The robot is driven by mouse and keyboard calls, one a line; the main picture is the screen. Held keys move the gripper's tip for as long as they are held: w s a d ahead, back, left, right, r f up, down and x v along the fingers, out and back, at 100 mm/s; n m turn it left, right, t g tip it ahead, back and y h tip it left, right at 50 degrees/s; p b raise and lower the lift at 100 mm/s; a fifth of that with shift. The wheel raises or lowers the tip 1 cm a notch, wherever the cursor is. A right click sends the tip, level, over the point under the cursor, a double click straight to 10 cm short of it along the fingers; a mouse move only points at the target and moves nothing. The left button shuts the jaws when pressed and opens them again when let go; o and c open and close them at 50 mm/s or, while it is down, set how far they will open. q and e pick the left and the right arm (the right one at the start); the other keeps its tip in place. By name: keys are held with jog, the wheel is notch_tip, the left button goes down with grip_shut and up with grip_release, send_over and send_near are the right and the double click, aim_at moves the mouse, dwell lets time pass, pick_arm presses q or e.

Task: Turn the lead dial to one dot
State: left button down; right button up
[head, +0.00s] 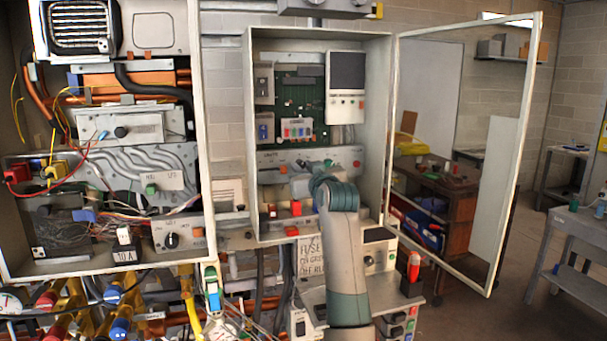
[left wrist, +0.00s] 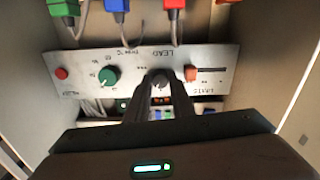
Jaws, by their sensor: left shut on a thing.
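The lead dial (left wrist: 160,77) is a dark knob on a pale metal panel (left wrist: 85,60), below the LEAD lettering, which appears upside down in the left wrist view. My left gripper (left wrist: 159,80) is shut on this dial, with a dark finger on each side of it. A small row of dots shows beside the dial, but the fingers hide most of the dial and I cannot tell where it points. In the head view my left gripper (head: 301,184) reaches into the open middle cabinet, and my wrist covers the dial. My right gripper is not in view.
On the same panel are a green dial (left wrist: 109,76), a red button (left wrist: 62,73) and an orange button (left wrist: 190,73). Colored plugs with cables hang close by. The cabinet door (head: 502,150) stands open to the right. A wired cabinet (head: 205,120) stands left.

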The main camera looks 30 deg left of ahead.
pick_arm(q)
jog(key=n+b, duration=0.5)
jog(key=shift+f, duration=0.1)
jog(key=shift+n+b, duration=0.35)
jog(key=shift+n, duration=0.35)
jog(key=c, duration=1.5)
grip_release()
jog(key=shift+c, duration=0.2)
